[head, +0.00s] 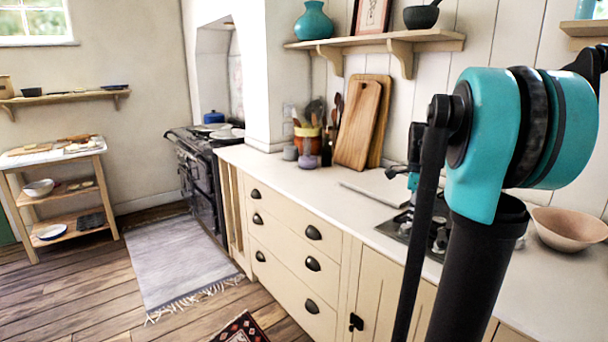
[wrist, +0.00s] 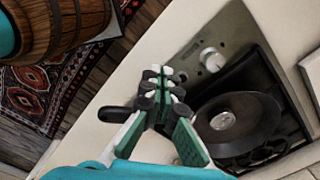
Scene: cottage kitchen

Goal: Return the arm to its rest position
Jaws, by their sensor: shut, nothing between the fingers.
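My gripper (wrist: 165,85) shows in the wrist view with its green-padded fingers together at the tips and nothing held. It is over the counter beside the hob (wrist: 205,55). A dark pan (wrist: 238,122) sits on the hob to the right of the fingers. A black handle-like end (wrist: 115,114) shows to their left; whether it joins the pan is hidden by the gripper. In the head view my teal and black arm rises at the right and covers part of the hob (head: 401,224). The fingertips cannot be made out clearly there.
A pinkish bowl (head: 568,230) stands on the counter (head: 290,177) at right. Cutting boards (head: 358,125) and a utensil pot (head: 307,138) stand at the back, below a wall shelf (head: 380,42). A barrel (wrist: 62,28) and patterned rug (wrist: 30,92) show in the wrist view.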

